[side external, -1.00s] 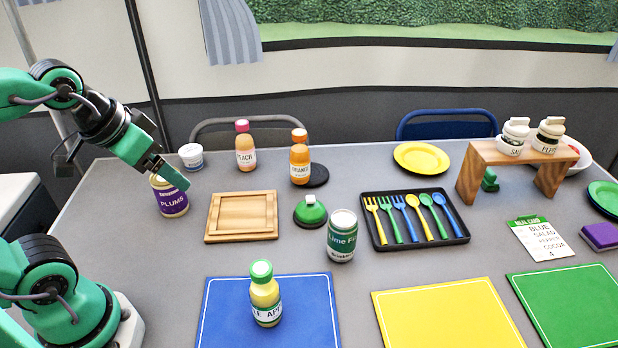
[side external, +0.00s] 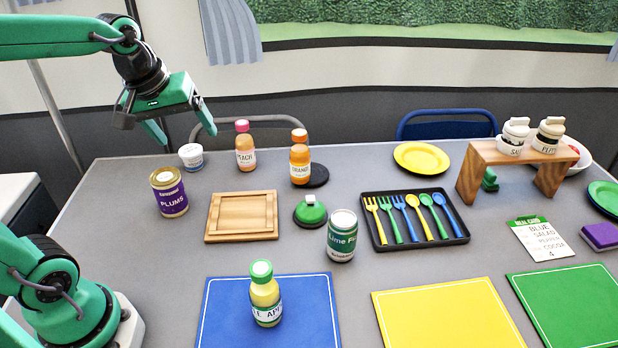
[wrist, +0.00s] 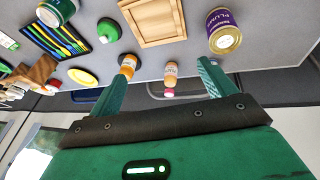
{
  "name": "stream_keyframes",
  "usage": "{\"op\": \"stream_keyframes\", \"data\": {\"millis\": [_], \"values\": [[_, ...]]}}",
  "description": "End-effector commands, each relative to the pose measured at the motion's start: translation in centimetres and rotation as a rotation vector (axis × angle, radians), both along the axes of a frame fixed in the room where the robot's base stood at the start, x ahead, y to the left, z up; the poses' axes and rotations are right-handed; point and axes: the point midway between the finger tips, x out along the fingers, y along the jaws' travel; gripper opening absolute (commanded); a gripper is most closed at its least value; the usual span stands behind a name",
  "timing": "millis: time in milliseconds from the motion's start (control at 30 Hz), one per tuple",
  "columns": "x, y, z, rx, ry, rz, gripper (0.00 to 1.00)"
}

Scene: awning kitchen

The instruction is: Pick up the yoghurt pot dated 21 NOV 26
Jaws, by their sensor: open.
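A small white pot with a blue band (side external: 191,156) stands upright at the back left of the table in the side view. No date can be read on it. My gripper (side external: 181,127) is open and empty, in the air above and close to the pot in the picture. I cannot tell how far apart they are in depth. In the wrist view my gripper's two green fingers (wrist: 158,68) are spread. The pot cannot be made out there; the right finger may hide it.
A PLUMS tin (side external: 169,192) stands in front of the pot. A peach bottle (side external: 245,151) and an orange bottle (side external: 300,160) stand to its right. A wooden board (side external: 241,216) lies nearer. Chairs (side external: 243,128) stand behind the table.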

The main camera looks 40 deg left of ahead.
Motion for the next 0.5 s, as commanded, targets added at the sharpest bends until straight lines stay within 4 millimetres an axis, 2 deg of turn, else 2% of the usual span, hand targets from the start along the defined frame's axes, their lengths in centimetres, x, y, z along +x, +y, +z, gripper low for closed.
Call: {"op": "stream_keyframes", "data": {"millis": [267,500], "values": [[4.8,4.1,-1.0,-0.117,0.055,0.395,0.83],[8.4,8.2,-2.8,-0.204,0.091,0.737,0.83]]}}
